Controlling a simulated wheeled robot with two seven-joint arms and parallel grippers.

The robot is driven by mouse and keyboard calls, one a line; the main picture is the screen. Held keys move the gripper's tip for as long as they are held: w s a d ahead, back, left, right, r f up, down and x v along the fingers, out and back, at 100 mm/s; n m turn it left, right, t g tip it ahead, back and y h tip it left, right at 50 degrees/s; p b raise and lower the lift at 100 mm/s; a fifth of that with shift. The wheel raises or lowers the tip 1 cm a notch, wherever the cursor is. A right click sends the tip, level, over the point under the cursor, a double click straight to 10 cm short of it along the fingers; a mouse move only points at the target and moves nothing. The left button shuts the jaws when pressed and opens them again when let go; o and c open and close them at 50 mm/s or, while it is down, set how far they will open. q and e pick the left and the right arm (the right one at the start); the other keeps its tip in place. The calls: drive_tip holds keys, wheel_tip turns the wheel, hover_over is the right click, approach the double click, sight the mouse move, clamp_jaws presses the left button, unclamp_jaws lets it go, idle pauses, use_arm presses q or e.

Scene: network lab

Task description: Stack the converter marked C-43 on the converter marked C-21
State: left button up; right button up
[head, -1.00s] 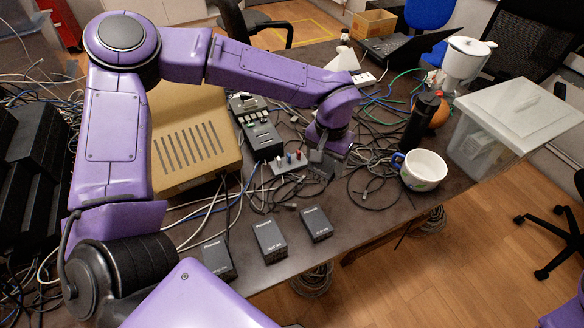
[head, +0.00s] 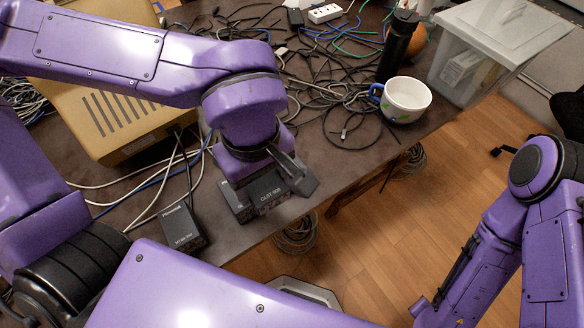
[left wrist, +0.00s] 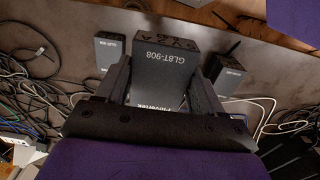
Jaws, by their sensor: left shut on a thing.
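My left gripper (head: 268,192) is shut on a dark grey converter (head: 262,189) over the front part of the table. In the left wrist view this converter (left wrist: 165,70) sits between the two fingers and reads GL8T-908. It looks larger than its neighbours, so it appears raised. A second dark converter (head: 182,228) stands on the table to the left in the head view; it also shows at the right of the wrist view (left wrist: 226,74). A third converter (left wrist: 109,49) stands at the wrist view's left; my gripper hides it in the head view. I can read neither C-43 nor C-21. My right gripper is out of view.
The table (head: 345,180) ends close beyond the converters, with floor past the edge. Loose cables (head: 335,100) cover its middle. A tan box (head: 100,120) stands left; a white mug (head: 408,100), a black bottle (head: 398,48) and a clear bin (head: 485,50) stand right.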

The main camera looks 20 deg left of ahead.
use_arm(q)
drive_tip(key=w+f, duration=0.2)
drive_tip(key=w, duration=0.1)
drive_tip(key=w+f, duration=0.3)
drive_tip(key=w, duration=0.1)
drive_tip(key=w+d+f, duration=0.1)
drive_tip(key=w+f, duration=0.2)
drive_tip(key=w, duration=0.1)
drive_tip(key=shift+w, duration=0.2)
drive_tip(key=shift+w+d+f+b, duration=0.1)
drive_tip(key=shift+w+f+b, duration=0.1)
drive_tip(key=shift+f+b, duration=0.1)
drive_tip(key=f, duration=0.3)
drive_tip(key=shift+w+f, duration=0.25)
drive_tip(key=shift+w, duration=0.05)
drive_tip(key=shift+s+f, duration=0.1)
drive_tip(key=o, duration=1.2)
